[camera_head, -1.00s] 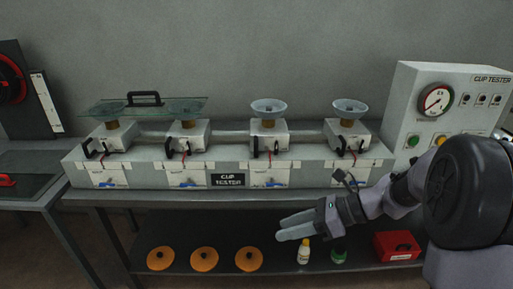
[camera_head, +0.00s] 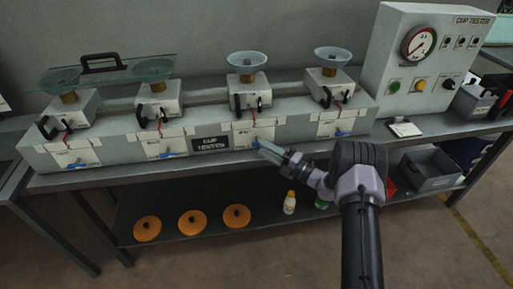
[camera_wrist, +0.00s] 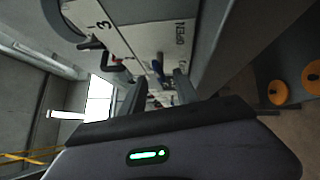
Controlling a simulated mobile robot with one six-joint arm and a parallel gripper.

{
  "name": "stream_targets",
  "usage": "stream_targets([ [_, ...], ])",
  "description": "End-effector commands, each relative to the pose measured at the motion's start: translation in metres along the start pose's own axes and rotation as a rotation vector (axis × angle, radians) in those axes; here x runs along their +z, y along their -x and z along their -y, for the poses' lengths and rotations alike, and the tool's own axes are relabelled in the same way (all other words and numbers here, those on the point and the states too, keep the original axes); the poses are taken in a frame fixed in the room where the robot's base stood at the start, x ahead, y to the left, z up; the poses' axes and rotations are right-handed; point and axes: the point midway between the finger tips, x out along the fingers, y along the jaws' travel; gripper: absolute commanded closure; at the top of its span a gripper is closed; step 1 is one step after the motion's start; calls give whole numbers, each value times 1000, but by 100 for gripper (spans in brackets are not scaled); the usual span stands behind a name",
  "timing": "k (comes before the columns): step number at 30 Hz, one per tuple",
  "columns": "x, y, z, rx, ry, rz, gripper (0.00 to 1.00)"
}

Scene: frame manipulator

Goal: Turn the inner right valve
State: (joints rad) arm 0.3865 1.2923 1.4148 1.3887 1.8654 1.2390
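The inner right valve is a small blue handle (camera_head: 256,143) on the front panel of the third station of the clip tester. In the wrist view the blue handle (camera_wrist: 157,69) lies ahead, between the lines of my two fingers, on a pale panel marked "3" and "OPEN". My gripper (camera_head: 269,151) is just in front of and slightly right of the handle in the head view. In the wrist view my gripper (camera_wrist: 160,82) is open with nothing between its fingers. Whether a finger touches the handle cannot be told.
Other blue handles sit on the left (camera_head: 76,165), inner left (camera_head: 172,155) and outer right (camera_head: 342,133) panels. A glass plate (camera_head: 110,71) covers the two left cups. A gauge box (camera_head: 425,60) stands right. Orange discs (camera_head: 192,222) and a bottle (camera_head: 290,202) are on the lower shelf.

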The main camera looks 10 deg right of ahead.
Motion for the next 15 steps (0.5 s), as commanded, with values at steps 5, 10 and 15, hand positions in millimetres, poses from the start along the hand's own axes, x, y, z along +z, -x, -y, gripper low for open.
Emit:
stream_targets([
  [5, -1, -29, 1, 0, 2, -2, 63],
  [10, 0, -40, 0, -1, 1, 0, 63],
  [15, 0, -41, 0, -1, 1, 0, 63],
])
